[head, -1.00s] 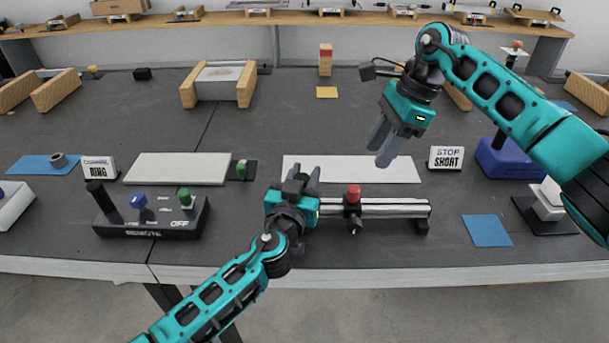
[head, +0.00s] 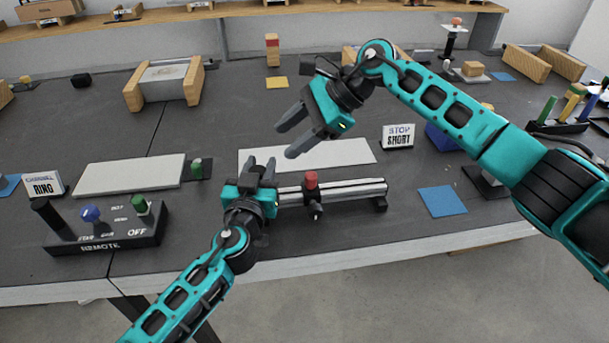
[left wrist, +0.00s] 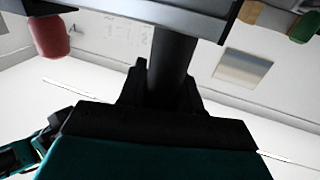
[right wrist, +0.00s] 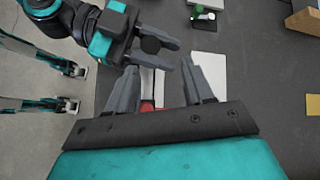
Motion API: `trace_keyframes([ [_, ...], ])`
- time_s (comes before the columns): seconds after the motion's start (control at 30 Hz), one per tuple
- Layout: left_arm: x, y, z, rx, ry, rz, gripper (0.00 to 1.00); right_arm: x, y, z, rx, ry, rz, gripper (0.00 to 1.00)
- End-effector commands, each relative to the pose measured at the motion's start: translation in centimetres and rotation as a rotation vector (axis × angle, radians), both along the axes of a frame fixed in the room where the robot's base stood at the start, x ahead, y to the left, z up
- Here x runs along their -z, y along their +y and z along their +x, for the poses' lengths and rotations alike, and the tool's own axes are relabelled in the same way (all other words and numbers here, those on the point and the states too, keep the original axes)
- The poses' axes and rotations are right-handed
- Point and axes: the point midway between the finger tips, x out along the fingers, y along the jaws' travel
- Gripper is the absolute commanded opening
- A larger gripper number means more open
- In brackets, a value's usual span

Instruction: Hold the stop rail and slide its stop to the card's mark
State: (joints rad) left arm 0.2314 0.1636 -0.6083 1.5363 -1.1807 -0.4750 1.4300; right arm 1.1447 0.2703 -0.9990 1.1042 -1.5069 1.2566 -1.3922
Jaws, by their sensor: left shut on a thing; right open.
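The stop rail (head: 350,190) is a silver bar with dark ends, lying near the table's front edge. Its stop carries a red knob (head: 311,180) and sits left of the rail's middle. The card (head: 398,136) reads "STOP SHORT" and stands behind the rail's right end. My left gripper (head: 258,172) is shut at the rail's left end; in the left wrist view a dark post (left wrist: 172,65) stands between its fingers. My right gripper (head: 287,141) is open and empty, raised behind the rail. In the right wrist view the red knob (right wrist: 147,106) shows partly between its fingers.
A white plate (head: 345,152) lies behind the rail, a blue mat (head: 442,201) to its right. A control box (head: 105,225) with knobs stands at left, beside a "CHANNEL RING" card (head: 43,184). A small green-topped piece (head: 197,169) stands left of my left gripper.

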Motion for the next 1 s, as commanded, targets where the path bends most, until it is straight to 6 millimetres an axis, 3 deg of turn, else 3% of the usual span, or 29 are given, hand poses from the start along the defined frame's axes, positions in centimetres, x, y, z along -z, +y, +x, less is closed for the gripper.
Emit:
trace_keyframes([
  [0.1, 0.1, 0.0, 0.0, 0.000, 0.001, 0.000, 0.00, -1.0, 2.4, -1.0, 0.013, -0.061, 0.225, 0.52],
  [0.27, 0.1, 0.0, 0.0, 0.000, 0.001, 0.000, 0.00, -3.2, 4.1, -2.0, 0.097, -0.124, 0.496, 0.52],
  [0.43, 0.1, 0.0, 0.0, 0.000, 0.001, 0.000, 0.00, -5.2, 3.9, -2.6, 0.259, -0.160, 0.727, 0.52],
  [0.6, 0.1, 0.0, 0.0, 0.000, 0.001, 0.000, 0.00, -5.9, 2.1, -2.7, 0.484, -0.158, 0.877, 0.52],
  [0.77, 0.1, 0.0, 0.0, 0.000, 0.001, 0.000, 0.00, -4.6, -0.5, -3.1, 0.731, -0.118, 0.925, 0.52],
  [1.0, 0.1, 0.0, 0.0, 0.000, 0.001, 0.000, 0.00, 0.4, -4.8, -5.3, 1.090, -0.009, 0.812, 0.52],
])
